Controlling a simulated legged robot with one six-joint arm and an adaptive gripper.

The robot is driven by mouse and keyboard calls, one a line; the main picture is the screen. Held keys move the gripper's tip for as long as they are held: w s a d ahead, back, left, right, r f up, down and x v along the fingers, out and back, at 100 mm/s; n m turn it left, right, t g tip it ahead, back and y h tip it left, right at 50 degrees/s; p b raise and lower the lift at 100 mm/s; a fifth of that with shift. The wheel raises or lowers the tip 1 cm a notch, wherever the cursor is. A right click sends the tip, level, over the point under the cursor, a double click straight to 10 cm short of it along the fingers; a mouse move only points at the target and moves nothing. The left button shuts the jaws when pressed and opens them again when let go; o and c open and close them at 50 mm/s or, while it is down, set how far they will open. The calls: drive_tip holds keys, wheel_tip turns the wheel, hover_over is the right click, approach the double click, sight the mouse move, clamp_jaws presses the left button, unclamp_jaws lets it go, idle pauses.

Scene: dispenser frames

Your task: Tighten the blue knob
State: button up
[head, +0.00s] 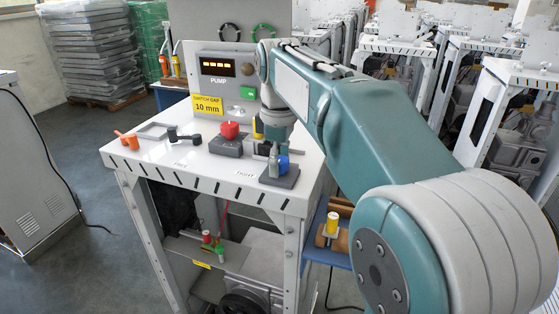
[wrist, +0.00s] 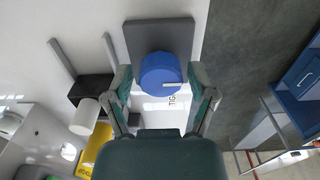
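The blue knob (head: 284,164) sits on a dark grey block (head: 279,180) near the front right edge of the white tabletop. In the wrist view, the blue knob (wrist: 164,72) shows from above with a pale line on it, on the grey block (wrist: 143,31). My gripper (head: 274,160) is down at the knob. In the wrist view my gripper (wrist: 160,76) is open, with one finger on each side of the knob. A gap shows at the left finger; the right finger is very near the knob, and contact is unclear.
A red knob (head: 229,130) on a dark block stands behind to the left. A black-handled lever (head: 184,135) and an orange-handled tool (head: 126,139) lie further left. A panel marked PUMP (head: 218,82) rises at the back. A yellow piece (wrist: 94,151) and white cylinder (wrist: 85,117) lie near my gripper.

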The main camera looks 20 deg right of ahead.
drive_tip(key=c, duration=0.6)
drive_tip(key=shift+m, duration=0.4)
drive_tip(key=m, duration=0.3)
drive_tip(key=shift+f+m, duration=0.1)
drive_tip(key=shift+m, duration=0.2)
drive_tip(key=m, duration=0.4)
drive_tip(key=shift+m, duration=0.3)
drive_tip(key=m, duration=0.4)
drive_tip(key=shift+m, duration=2.4)
